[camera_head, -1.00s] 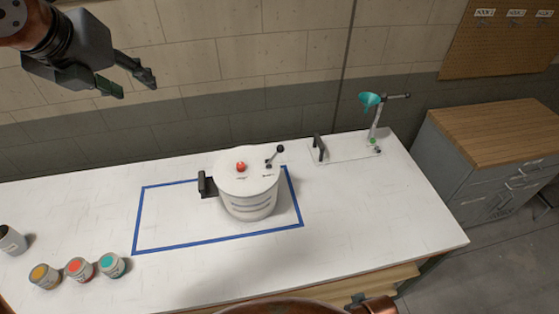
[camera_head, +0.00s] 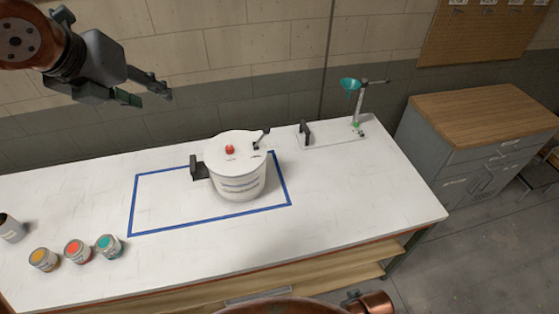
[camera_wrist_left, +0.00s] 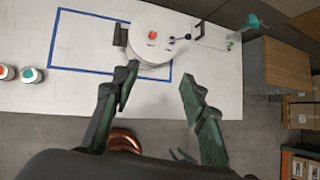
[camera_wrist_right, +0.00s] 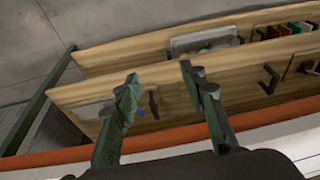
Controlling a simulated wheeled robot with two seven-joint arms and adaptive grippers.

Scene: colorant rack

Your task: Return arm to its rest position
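My left gripper (camera_head: 152,94) is at the upper left of the head view, raised above the table and in front of the wall. In the left wrist view its fingers (camera_wrist_left: 158,85) are spread with nothing between them. My right gripper (camera_wrist_right: 158,85) shows in the right wrist view, open and empty, with the wooden shelves beyond it. In the head view the right gripper's fingers do not show. The white pot-like machine (camera_head: 238,184) with a red knob stands inside the blue taped rectangle (camera_head: 160,232) on the white table (camera_head: 330,215).
Three colorant cans (camera_head: 77,252) and a dark-topped container (camera_head: 10,230) stand at the table's left. A stand with a teal funnel (camera_head: 350,85) is at the back right. A wood-topped cabinet (camera_head: 485,105) stands right of the table.

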